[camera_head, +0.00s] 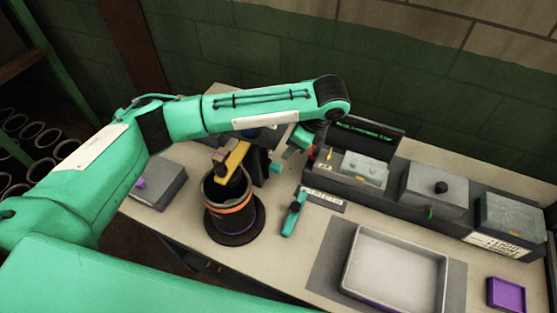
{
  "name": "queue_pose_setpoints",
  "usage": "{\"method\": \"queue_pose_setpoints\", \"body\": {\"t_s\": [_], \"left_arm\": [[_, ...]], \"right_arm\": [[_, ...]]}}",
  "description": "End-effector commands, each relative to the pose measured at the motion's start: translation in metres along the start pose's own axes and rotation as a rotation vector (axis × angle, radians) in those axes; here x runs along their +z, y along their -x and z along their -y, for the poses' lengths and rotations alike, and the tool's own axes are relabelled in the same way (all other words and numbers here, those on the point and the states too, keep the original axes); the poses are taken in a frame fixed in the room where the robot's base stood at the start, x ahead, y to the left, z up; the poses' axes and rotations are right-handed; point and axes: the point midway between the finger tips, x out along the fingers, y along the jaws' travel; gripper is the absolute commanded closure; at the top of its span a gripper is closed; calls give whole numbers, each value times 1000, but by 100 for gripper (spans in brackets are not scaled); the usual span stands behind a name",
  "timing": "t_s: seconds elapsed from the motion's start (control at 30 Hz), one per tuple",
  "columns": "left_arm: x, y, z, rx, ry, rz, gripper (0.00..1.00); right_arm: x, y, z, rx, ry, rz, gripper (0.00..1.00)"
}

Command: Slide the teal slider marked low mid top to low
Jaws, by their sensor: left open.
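My left arm reaches in from the left, and its wrist bends down over the back of the table. My left gripper (287,153) is open near the left end of the grey console, partly hidden by the wrist and small in view. A teal piece with a black part (293,215) lies in front of the console, below the gripper and apart from it. I cannot read low, mid or top on it, so I cannot tell if it is the slider. A pale label plate (325,198) is beside it. My right gripper is not in view.
The grey console (400,200) carries a dark screen (365,138) and several boxes. A black cup with an orange band (231,208) stands left, under a yellow bar (237,160). A white tray (397,270) and purple dish (506,294) are at front right.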

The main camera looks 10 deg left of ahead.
Motion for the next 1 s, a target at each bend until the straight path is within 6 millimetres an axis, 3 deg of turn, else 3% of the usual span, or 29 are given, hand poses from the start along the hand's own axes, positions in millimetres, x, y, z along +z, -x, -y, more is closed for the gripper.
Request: {"method": "queue_pose_setpoints", "body": {"t_s": [0.3, 0.5, 0.7, 0.97, 1.0], "left_arm": [[2, -66, -1, 4, 2, 1, 55], [0, -99, -1, 2, 0, 0, 55], [0, -113, 0, 0, 1, -1, 55], [0, -115, 0, -1, 0, -1, 55], [0, -115, 0, -1, 0, -1, 58]], "right_arm": [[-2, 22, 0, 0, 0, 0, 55], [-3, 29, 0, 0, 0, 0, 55], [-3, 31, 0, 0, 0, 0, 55], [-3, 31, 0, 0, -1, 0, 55], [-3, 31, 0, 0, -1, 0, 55]]}}
